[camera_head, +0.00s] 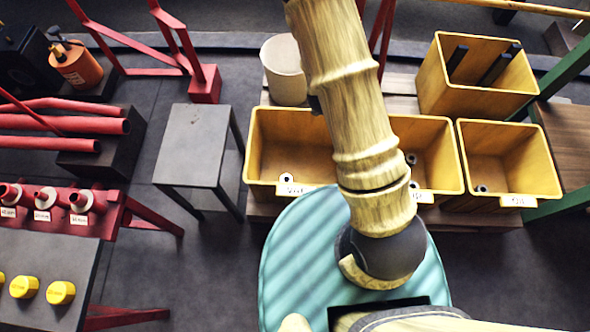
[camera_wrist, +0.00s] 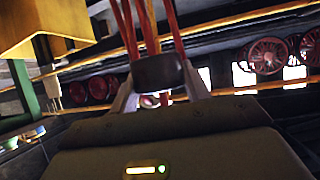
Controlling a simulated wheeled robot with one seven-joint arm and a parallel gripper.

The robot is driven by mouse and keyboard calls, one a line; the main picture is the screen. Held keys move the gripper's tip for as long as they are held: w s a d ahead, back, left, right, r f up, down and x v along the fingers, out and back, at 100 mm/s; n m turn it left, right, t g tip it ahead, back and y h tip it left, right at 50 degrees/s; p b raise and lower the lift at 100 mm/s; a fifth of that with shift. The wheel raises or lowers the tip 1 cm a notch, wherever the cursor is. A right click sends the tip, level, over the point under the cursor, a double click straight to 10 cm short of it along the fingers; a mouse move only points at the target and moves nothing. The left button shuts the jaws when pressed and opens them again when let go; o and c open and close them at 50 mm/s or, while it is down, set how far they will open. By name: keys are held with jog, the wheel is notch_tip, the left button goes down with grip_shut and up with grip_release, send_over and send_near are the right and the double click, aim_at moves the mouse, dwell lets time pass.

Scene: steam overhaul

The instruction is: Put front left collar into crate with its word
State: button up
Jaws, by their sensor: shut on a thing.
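My gripper (camera_wrist: 158,98) shows in the wrist view, its grey fingers shut on a small pale, ring-like thing (camera_wrist: 151,101), which looks like a collar. A dark block between the fingers partly hides it. In the head view my arm runs up out of the picture and the gripper is not seen. Yellow crates with white word labels stand in a row: a left crate (camera_head: 262,150), a middle crate (camera_head: 440,150) partly behind my arm, and a right crate (camera_head: 540,170). Small ring collars lie in the left crate (camera_head: 286,178), middle crate (camera_head: 411,158) and right crate (camera_head: 481,188). The words are too small to read surely.
A taller yellow crate (camera_head: 440,85) with dark bars stands behind. A pale drum (camera_head: 284,70) and a grey stool (camera_head: 192,145) stand left of it. At far left a red rack (camera_head: 100,225) holds labelled ringed pipe ends, near a table with yellow caps (camera_head: 61,292).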

jog(key=w+a+f+n+g+y+b, duration=0.1)
jog(key=a+f+n+y+b, duration=0.4)
jog(key=a+f+b, duration=0.4)
jog(key=w+a+f+n+g+y+b, duration=0.1)
jog(key=a+f+n+y+b, duration=0.5)
jog(key=f, duration=0.6)
jog(key=s+a+f+n+g+y+b, duration=0.1)
jog(key=s+a+f+n+g+b, duration=0.1)
jog(key=s+f+b, duration=0.1)
jog(key=s+a+f+n+g+y+b, duration=0.2)
jog(key=f+b, duration=0.3)
jog(key=f, duration=0.3)
jog(key=s+a+f+n+g+y+b, duration=0.1)
jog(key=s+a+f+n+g+b, duration=0.1)
jog(key=s+f+n+g+b, duration=0.1)
jog(key=shift+s+a+f+n+y+b, duration=0.15)
jog(key=shift+s+f+n+b, duration=0.15)
jog(key=shift+f+b, duration=0.35)
jog(key=shift+s+a+f+n+y+b, duration=0.1)
jog(key=shift+s+f+n+y+b, duration=0.25)
jog(key=shift+f, duration=0.5)
jog(key=shift+s+f+g, duration=0.15)
jog(key=shift+f+g, duration=0.05)
jog(key=shift+g, duration=0.1)
jog(key=shift+s+n, duration=0.15)
jog(key=shift+n, duration=0.1)
